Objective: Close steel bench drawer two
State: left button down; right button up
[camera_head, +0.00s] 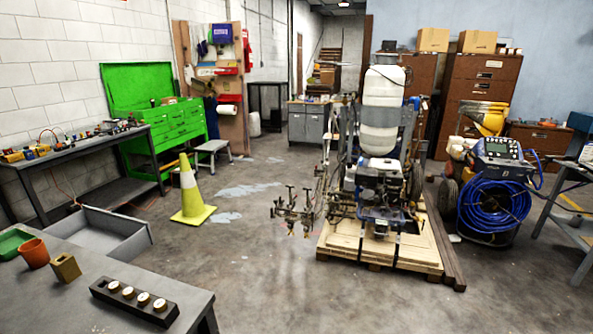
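A grey steel bench (100,283) fills the lower left corner of the view. A grey drawer (128,247) sticks out from the bench's far side. It is pulled open, and the part of its inside that shows looks empty. I see no number on it, so I cannot tell whether it is drawer two. The near part of the drawer is hidden by the bench top. Neither of my grippers is in view.
A traffic cone (192,200) stands beyond the drawer. A line striper (380,180) sits on a pallet. The middle floor is clear.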

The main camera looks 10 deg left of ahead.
aim_at(120, 237)
jog(key=i+l+z, duration=0.1)
jog(key=i, duration=0.7)
jog(key=i+l+z, duration=0.1)
jog(key=i, duration=0.65)
jog(key=i+l+u, duration=0.1)
jog(key=i+u, duration=0.25)
jog(key=u, duration=0.15)
jog(key=i+l+u, duration=0.2)
jog(key=u, duration=0.25)
jog(key=i+l+u, duration=0.35)
jog(key=u, duration=0.15)
jog(key=i+l+u, duration=0.2)
jog(key=l+u, duration=0.25)
jog(key=i+l+u, duration=0.15)
jog(key=l+u, duration=1.3)
